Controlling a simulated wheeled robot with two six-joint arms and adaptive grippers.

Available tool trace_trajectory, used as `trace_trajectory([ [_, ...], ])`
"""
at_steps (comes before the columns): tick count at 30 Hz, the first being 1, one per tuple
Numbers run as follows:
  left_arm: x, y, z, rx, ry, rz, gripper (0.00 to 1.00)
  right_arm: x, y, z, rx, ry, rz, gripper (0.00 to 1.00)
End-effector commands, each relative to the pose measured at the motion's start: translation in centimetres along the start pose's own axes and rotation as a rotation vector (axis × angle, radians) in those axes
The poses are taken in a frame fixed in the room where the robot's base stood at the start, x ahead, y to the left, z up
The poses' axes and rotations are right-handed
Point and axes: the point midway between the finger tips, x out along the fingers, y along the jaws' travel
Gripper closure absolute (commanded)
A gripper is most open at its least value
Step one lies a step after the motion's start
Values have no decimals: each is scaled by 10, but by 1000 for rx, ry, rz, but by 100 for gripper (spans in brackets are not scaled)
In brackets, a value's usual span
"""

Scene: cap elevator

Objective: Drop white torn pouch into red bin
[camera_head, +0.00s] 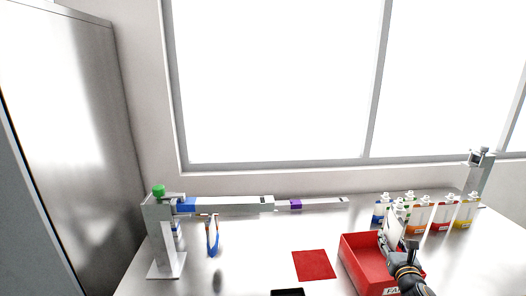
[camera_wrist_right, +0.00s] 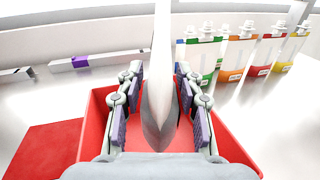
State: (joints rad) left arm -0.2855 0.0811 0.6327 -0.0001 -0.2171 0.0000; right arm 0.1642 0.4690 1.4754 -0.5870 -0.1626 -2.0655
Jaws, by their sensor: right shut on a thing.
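The white torn pouch (camera_wrist_right: 160,95) stands edge-on between the fingers of my right gripper (camera_wrist_right: 161,100) in the right wrist view. The gripper is shut on it. In the head view the pouch (camera_head: 393,228) is a pale upright shape at the end of my right gripper (camera_head: 404,246). The red bin (camera_head: 362,268) stands on the table at the right, below the gripper and pouch. In the right wrist view the bin (camera_wrist_right: 92,118) surrounds the fingers from below, and the pouch is over its opening. The pouch's lower end is partly hidden. My left gripper is not in view.
Several capped pouches (camera_head: 424,213) stand in a row behind the bin. A red mat (camera_head: 314,265) lies left of the bin. A rail device (camera_head: 230,204) with a green knob (camera_head: 158,190) runs along the back left. A black object (camera_head: 287,292) sits at the front edge.

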Motion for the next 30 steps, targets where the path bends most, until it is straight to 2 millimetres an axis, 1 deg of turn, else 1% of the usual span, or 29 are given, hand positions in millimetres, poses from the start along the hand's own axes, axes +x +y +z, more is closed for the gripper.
trace_trajectory([
  [1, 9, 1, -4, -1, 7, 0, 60, 0, 0, -8, 0, -1, 0, 93],
  [4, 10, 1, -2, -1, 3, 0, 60, 0, 0, -8, -1, -1, 1, 93],
  [5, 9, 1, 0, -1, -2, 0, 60, 0, 0, -8, -1, -1, 1, 93],
  [9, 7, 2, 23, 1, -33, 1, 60, 0, 0, -6, -1, -1, 1, 93],
  [10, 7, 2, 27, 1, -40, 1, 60, 0, 0, -6, -1, -1, 1, 62],
  [12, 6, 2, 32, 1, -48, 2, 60, 0, 0, -6, -1, -1, 1, 53],
  [15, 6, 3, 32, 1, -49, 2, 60, 0, 0, -6, -1, -1, 1, 39],
  [16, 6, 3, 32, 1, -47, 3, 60, 0, 0, -6, -1, -1, 1, 37],
  [23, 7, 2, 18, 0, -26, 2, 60, 0, 0, -7, 0, 0, 1, 37],
  [25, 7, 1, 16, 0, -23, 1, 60, -2, 0, -7, -1, 0, 1, 37],
  [28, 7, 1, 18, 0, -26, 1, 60, -12, 0, -8, -4, 2, 2, 37],
  [30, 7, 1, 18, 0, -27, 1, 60, -27, 0, -8, -6, 2, 3, 37],
])
